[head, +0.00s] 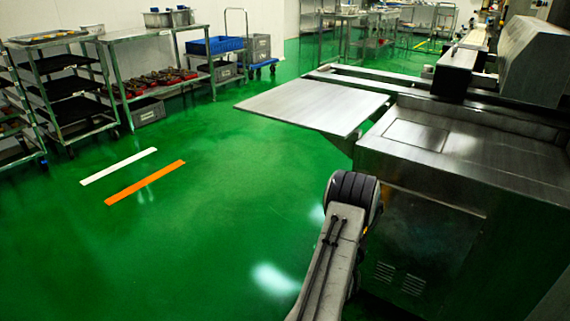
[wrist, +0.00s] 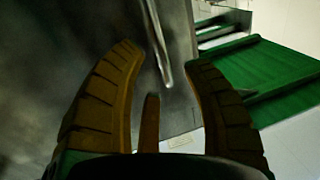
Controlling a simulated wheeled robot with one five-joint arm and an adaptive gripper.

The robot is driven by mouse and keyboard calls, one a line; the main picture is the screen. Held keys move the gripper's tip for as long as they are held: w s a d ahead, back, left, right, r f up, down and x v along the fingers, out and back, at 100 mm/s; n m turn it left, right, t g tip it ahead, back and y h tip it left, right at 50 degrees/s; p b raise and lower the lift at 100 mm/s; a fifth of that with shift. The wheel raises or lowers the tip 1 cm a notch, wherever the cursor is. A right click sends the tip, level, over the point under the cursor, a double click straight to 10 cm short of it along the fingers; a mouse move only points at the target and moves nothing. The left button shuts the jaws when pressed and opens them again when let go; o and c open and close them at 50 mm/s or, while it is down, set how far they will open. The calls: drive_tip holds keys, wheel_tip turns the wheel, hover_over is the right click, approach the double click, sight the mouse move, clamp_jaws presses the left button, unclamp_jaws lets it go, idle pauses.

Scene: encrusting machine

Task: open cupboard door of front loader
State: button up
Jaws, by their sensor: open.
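My gripper (wrist: 165,56) is open in the wrist view, its two ribbed fingers spread wide with nothing between their pads. A slim metal bar that looks like a door handle (wrist: 157,45) runs down from the top edge, seen between the fingertips. I cannot tell how far beyond them it is. Behind it is a grey steel panel (wrist: 100,25), apparently the cupboard door; its edge shows right of the bar. In the head view the steel machine (head: 450,165) stands at the right, with a vented lower front (head: 425,235). My arm hides the gripper there.
A flat steel plate (head: 315,104) juts out left from the machine. Racks (head: 70,62) and a steel table (head: 160,32) line the left wall. Green floor (head: 215,215) is clear left of my arm.

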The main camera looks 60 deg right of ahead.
drive_tip(key=w+p+v, duration=0.1)
drive_tip(key=p+v, duration=0.4)
drive_tip(key=w+a+r+n+t+y+p, duration=0.2)
drive_tip(key=w+a+r+y+p, duration=0.1)
drive_tip(key=w+r, duration=0.6)
drive_tip(key=w+a+r+n+t+y+p, duration=0.2)
drive_tip(key=w+a+r+p, duration=0.3)
drive_tip(key=w+r+p, duration=0.3)
drive_tip(key=shift+w+r+n+y, duration=0.55)
drive_tip(key=shift+w+y, duration=0.35)
drive_tip(key=shift+w, duration=0.2)
